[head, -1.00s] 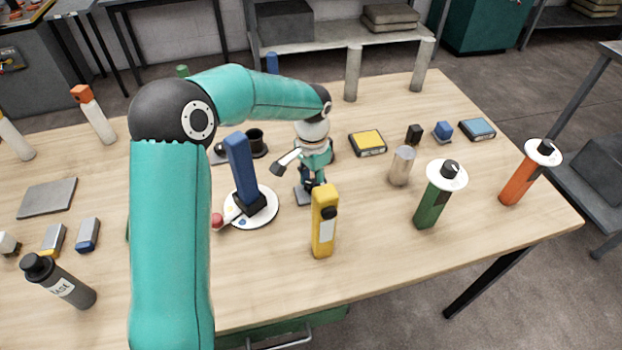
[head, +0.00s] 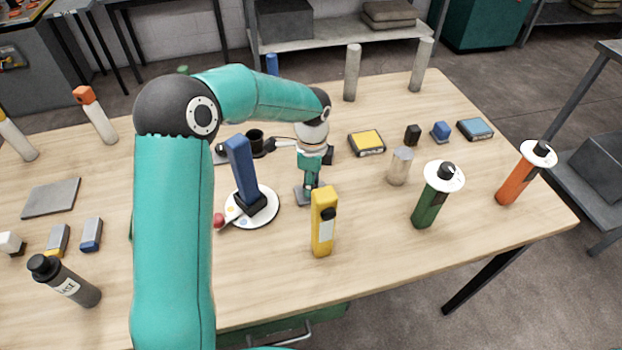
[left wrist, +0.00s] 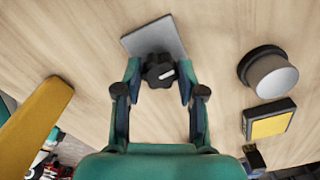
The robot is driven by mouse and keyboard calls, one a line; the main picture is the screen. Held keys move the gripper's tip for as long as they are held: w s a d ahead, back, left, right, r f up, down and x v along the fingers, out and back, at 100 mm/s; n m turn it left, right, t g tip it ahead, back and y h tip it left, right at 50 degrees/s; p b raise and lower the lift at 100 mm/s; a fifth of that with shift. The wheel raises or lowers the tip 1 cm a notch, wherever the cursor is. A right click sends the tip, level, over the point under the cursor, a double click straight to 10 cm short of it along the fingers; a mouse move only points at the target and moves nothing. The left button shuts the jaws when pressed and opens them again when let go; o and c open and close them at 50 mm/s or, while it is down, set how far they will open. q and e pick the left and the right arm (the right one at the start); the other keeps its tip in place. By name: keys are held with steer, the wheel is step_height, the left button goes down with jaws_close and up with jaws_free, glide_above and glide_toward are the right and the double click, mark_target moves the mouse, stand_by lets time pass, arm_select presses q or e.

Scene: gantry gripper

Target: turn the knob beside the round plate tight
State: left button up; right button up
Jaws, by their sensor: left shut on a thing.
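The knob (left wrist: 160,72) is black and lobed with a white mark. It sits on a small grey square plate (left wrist: 168,38), and this plate also shows in the head view (head: 303,195). My left gripper (head: 311,190) points down at the knob from above. In the left wrist view its fingers (left wrist: 160,88) stand on both sides of the knob, shut on it. The fingers hide most of the knob in the head view. The white round plate (head: 268,213) lies just left of it, carrying a blue upright block (head: 243,165) on a black foot. My right gripper is out of view.
A yellow upright block (head: 323,222) stands close in front of the gripper. A yellow-topped box (head: 367,142) and a metal cylinder (head: 399,166) stand to the right. A green post (head: 425,208) with a white disc stands farther right.

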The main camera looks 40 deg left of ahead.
arm_select(q)
steer(key=shift+w+r+m, duration=0.2)
steer(key=shift+m, duration=0.4)
steer(key=o, duration=1)
steer(key=shift+o, duration=0.6)
steer(key=shift+s+f, duration=0.1)
steer(key=shift+f, duration=0.05)
step_height(320, 180, up, 12)
